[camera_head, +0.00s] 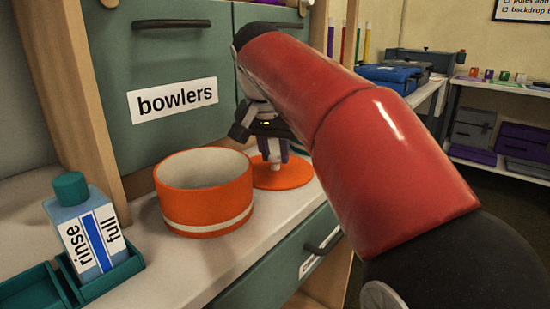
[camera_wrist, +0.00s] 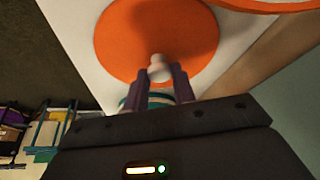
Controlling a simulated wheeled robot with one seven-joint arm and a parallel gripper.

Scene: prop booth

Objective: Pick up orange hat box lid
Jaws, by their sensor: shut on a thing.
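The orange hat box lid (camera_head: 283,174) is a flat round disc with a pale knob (camera_wrist: 157,64) on top. It is at the counter's right part, beside the open hat box (camera_head: 205,205). In the wrist view the lid (camera_wrist: 125,40) fills the top middle. My gripper (camera_head: 270,158) is above the lid with its fingers pointing down, shut on the knob. In the wrist view the gripper (camera_wrist: 160,75) has a finger on each side of the knob. I cannot tell whether the lid touches the counter.
A green cabinet door (camera_head: 155,60) marked "bowlers" stands behind. A wooden post (camera_head: 75,100) is at left. A shelf (camera_head: 500,160) stands at far right.

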